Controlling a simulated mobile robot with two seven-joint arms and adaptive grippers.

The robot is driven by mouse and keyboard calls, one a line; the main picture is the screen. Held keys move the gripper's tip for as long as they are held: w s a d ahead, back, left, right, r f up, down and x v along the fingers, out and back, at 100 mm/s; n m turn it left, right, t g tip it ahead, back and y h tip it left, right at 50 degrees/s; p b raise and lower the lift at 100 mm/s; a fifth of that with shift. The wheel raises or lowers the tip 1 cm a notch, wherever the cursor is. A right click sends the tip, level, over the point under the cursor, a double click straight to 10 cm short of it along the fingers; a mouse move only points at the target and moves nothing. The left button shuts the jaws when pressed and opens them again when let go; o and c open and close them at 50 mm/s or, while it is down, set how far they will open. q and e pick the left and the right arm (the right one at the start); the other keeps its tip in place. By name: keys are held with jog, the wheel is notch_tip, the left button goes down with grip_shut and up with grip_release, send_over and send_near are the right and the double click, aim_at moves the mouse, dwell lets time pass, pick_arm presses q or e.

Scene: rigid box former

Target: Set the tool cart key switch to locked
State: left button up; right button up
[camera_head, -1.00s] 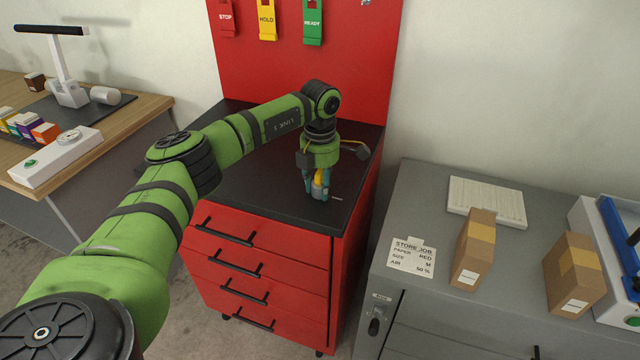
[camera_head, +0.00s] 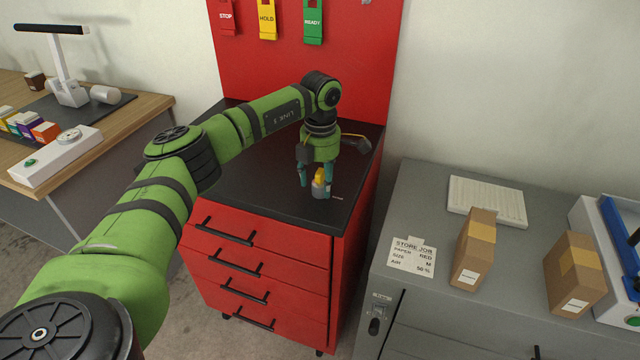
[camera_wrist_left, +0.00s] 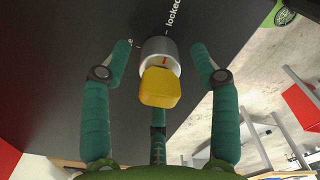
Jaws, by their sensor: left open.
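The key switch is a grey cylinder (camera_wrist_left: 158,52) with a yellow key (camera_wrist_left: 160,88), standing on the black top of the red tool cart (camera_head: 258,184). The yellow key also shows in the head view (camera_head: 320,176). My left gripper (camera_head: 315,192) is open and points down over the switch. In the wrist view its fingers (camera_wrist_left: 170,62) stand on either side of the key, apart from it. My right gripper is not in view.
A red back panel (camera_head: 300,62) with hanging STOP, HOLD and READY tags rises behind the cart. A grey cabinet (camera_head: 418,205) with cardboard boxes (camera_head: 474,250) and a sign stands at right. A wooden desk (camera_head: 140,106) is at left. The cart top around the switch is mostly clear.

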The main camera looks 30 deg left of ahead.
pick_arm(q)
notch_tip(320, 180, up, 10)
jog(key=shift+r, duration=0.1)
dwell(0.6)
